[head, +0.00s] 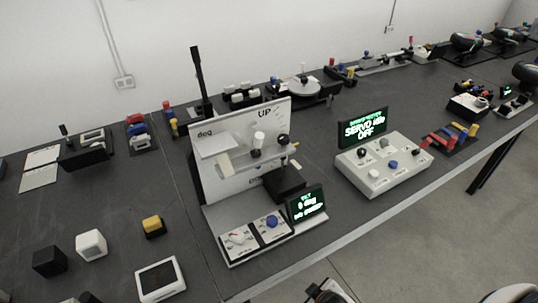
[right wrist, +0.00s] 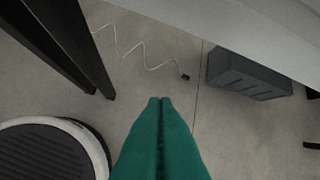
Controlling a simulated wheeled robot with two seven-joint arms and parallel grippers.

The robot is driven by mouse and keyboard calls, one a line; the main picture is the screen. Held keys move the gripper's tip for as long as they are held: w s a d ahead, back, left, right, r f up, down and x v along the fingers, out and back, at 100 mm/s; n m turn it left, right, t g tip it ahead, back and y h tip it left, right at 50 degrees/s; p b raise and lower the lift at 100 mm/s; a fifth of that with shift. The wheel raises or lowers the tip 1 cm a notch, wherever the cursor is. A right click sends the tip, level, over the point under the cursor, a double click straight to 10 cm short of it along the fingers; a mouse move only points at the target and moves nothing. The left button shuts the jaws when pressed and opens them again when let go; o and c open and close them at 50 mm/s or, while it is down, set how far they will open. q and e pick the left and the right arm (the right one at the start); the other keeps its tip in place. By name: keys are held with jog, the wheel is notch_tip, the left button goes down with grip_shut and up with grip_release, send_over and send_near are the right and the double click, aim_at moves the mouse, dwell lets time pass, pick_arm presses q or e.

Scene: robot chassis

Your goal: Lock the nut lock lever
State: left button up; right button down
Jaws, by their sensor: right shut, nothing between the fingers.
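A panel station (head: 248,158) marked "UP" and "deg" stands on the table left of centre in the head view. A tall black lever (head: 197,75) rises upright at its back left. White and black round knobs and a small black lever are on its front. I cannot tell for certain which part is the nut lock lever. My right gripper (right wrist: 160,101) shows green fingers pressed together, empty, over the floor in the right wrist view, away from the station. My left gripper is not in view.
A servo control box (head: 384,164) with a lit screen stands right of the station. Loose cubes (head: 91,245) and a small framed screen (head: 160,278) lie to the left. More devices line the table's back. In the right wrist view, the table edge (right wrist: 230,30) crosses the top.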

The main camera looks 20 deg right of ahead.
jog(key=w+r+n+t+y, duration=0.3)
jog(key=r+n, duration=0.4)
jog(key=r, duration=0.3)
jog(key=w+d+r+n+t+y, duration=0.1)
jog(key=w+r+n+t+y, duration=0.2)
jog(key=w+r+n+y, duration=0.3)
jog(key=w+r+n+t+y+b, duration=0.1)
jog(key=w+r+n+t+y, duration=0.2)
jog(key=r+n, duration=0.6)
jog(key=shift+w+d+r+n+t+y, duration=0.35)
jog(key=shift+w+r+y, duration=0.45)
jog(key=shift+r, duration=2.3)
jog(key=shift+a, duration=0.1)
jog(key=p, duration=0.5)
send_near(258, 140)
jog(key=w+a, duration=0.3)
jog(key=a, duration=0.2)
jog(key=shift+w+d+r, duration=0.1)
jog(key=shift+w+d, duration=0.1)
jog(key=shift+w, duration=0.2)
jog(key=shift+w+d+r, duration=0.1)
jog(key=shift+w+d, duration=0.1)
jog(key=shift+w, duration=0.2)
